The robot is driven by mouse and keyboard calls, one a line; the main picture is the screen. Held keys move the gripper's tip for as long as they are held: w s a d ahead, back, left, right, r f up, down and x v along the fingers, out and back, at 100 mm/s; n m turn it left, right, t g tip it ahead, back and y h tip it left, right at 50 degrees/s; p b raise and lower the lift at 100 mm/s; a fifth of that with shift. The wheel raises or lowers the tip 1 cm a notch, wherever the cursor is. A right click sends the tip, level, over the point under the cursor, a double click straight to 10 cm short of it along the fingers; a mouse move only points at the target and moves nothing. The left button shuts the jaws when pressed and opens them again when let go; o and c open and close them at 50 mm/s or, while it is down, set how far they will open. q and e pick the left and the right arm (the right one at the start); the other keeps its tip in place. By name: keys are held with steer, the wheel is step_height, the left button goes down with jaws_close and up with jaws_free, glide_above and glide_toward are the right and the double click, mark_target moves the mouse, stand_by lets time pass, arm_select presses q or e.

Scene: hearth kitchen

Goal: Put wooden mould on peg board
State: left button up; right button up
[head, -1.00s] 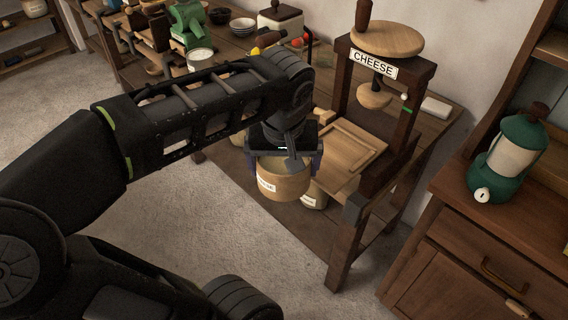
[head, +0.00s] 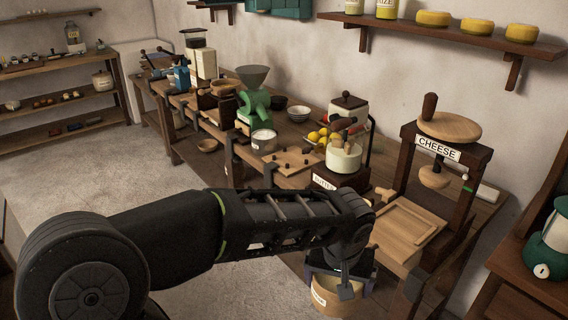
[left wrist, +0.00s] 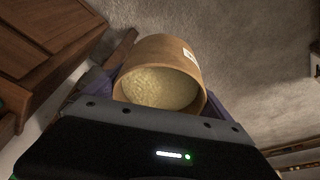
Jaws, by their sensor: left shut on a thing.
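The wooden mould, a round tan tub with a white label (head: 325,299), is at the bottom right of the head view, in front of the bench. My left gripper (head: 341,281) is shut on it. In the left wrist view the mould (left wrist: 160,48) lies between the jaws, with a pale yellow, grainy surface inside its rim. A light wooden board with small dark pegs (head: 290,161), which looks like the peg board, lies on the bench behind a labelled dark block. It is apart from the mould. My right gripper is not in view.
The cheese press (head: 409,165) with its wooden tray (head: 407,226) stands just right of my left gripper. A cream jar (head: 344,158) stands right of the pegged board, a white-topped pot (head: 264,141) left of it. A green grinder (head: 252,104) is behind. Floor at left is open.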

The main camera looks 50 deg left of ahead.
arm_select(q)
steer(key=w+d+f+m, duration=0.2)
steer(key=w+d+f, duration=0.2)
steer(key=f, duration=0.3)
steer(key=w+d+f+m+h, duration=0.1)
steer(key=w+d+f+m, duration=0.1)
steer(key=w+d+f, duration=0.2)
steer(key=w+d+f+m, duration=0.3)
steer(key=w+d+f, duration=0.1)
steer(key=f, duration=0.6)
steer(key=shift+w+d+f+t+h, duration=0.25)
steer(key=shift+d+f+t+h, duration=0.15)
steer(key=shift+d, duration=0.45)
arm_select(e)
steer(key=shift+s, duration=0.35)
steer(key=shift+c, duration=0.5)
